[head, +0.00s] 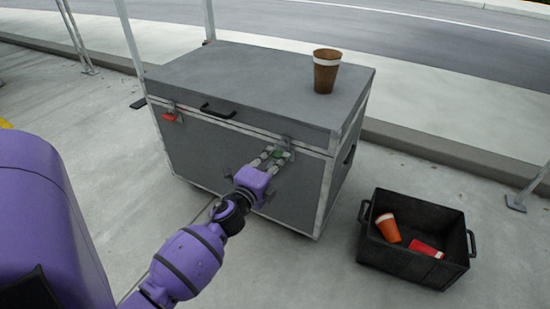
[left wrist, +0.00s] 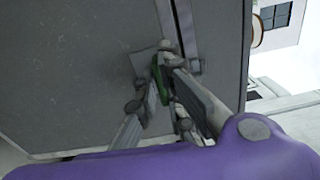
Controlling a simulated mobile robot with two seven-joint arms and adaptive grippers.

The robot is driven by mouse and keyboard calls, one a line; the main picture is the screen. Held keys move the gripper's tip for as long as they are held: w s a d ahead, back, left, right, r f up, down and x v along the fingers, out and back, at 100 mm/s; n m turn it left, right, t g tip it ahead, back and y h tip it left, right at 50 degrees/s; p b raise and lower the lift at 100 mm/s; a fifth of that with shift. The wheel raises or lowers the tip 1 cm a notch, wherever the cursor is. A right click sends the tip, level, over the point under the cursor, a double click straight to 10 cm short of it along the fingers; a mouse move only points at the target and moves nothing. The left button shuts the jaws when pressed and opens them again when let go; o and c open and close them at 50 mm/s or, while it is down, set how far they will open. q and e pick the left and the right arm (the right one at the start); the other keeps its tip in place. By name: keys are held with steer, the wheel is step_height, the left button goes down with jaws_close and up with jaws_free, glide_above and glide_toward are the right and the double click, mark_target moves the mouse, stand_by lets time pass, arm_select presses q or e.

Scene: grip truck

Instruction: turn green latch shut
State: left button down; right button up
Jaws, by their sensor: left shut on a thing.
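A grey road case (head: 230,150) with metal edges stands on the pavement with its lid down. The green latch (head: 277,154) is on the right part of its front, just under the lid seam. My left gripper (head: 276,155) is at this latch, with its fingers shut on the green piece. In the left wrist view the green latch (left wrist: 157,78) shows between the fingertips of my left gripper (left wrist: 162,85), which partly hide it. A red latch (head: 172,117) is on the left part of the case front. My right gripper is not in view.
A brown cup (head: 326,70) stands on the case lid near its right edge. A black handle (head: 218,111) is on the lid's front. A black crate (head: 408,266) on the ground at right holds an orange cup (head: 388,228) and a red item (head: 426,249).

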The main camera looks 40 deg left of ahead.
arm_select(q)
steer(key=shift+n, duration=0.3)
stand_by(0.4)
steer(key=c, duration=1.9)
jaws_free()
steer(key=shift+o, duration=0.2)
steer(key=shift+s, duration=0.1)
steer(key=v, duration=1.2)
steer(key=shift+d, duration=0.1)
